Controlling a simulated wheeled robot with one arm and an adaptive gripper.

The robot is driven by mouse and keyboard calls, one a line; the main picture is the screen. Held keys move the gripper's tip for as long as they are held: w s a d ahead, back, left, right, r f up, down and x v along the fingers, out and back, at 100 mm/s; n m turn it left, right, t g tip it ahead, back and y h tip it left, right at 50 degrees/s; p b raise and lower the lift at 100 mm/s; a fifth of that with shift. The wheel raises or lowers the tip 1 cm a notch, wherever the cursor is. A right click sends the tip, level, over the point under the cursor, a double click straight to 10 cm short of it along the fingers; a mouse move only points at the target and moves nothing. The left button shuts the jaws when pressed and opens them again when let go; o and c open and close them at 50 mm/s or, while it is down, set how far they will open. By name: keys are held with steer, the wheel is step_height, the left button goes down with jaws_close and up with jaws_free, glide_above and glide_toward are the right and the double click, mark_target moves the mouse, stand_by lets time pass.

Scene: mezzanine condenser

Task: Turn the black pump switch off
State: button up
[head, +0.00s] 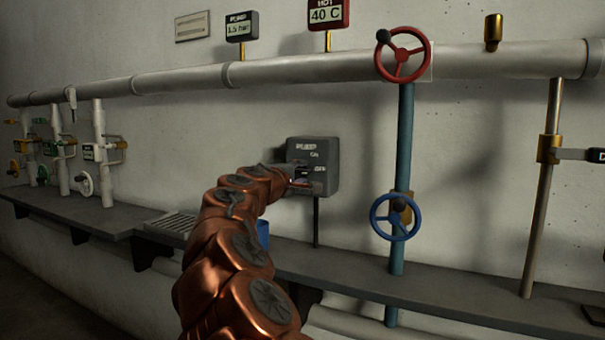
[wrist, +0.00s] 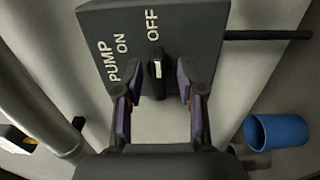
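The black pump switch (wrist: 157,72) is a knob with a white mark on the grey pump box (wrist: 100,25). In the wrist view its white mark points up, toward the word OFF; ON is to the upper left. My gripper (wrist: 158,82) is open, one finger on each side of the knob, with visible gaps. In the head view the pump box (head: 327,152) is on the wall at the centre, and my copper arm reaches it from below left. There my gripper (head: 302,181) is small and dark, and the knob is hard to make out.
A blue cup (wrist: 277,131) stands near the box and is partly behind my arm in the head view. A blue handwheel (head: 395,217) and a red handwheel (head: 403,55) are on the pipe to the right. A dark ledge (head: 450,290) runs below.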

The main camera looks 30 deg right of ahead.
steer(key=v, duration=1)
steer(key=shift+s, duration=0.25)
steer(key=shift+a, duration=0.1)
steer(key=s+d+m+g+y+p, duration=0.25)
steer(key=s+p, duration=0.35)
steer(key=s, duration=0.3)
steer(key=s+d+m+g+y+p, duration=0.1)
steer(key=s+m+g+y+p, duration=0.2)
steer(key=s+p, duration=0.45)
steer(key=s+a+f+g+y+p, duration=0.1)
steer(key=s+a+f+y+p, duration=0.1)
steer(key=s+a+p, duration=0.3)
steer(key=s+a+f+g+y+p, duration=0.2)
steer(key=s+a+f+y+p, duration=0.1)
steer(key=s+a, duration=0.6)
steer(key=s+a+f+g+y+p, duration=0.2)
steer(key=s+a+y+p, duration=0.3)
steer(key=s, duration=0.5)
steer(key=a+f+p, duration=0.1)
steer(key=a+p, duration=0.1)
steer(key=shift+s+a+p, duration=0.3)
steer(key=shift+s+a, duration=0.1)
steer(key=shift+m+g, duration=0.25)
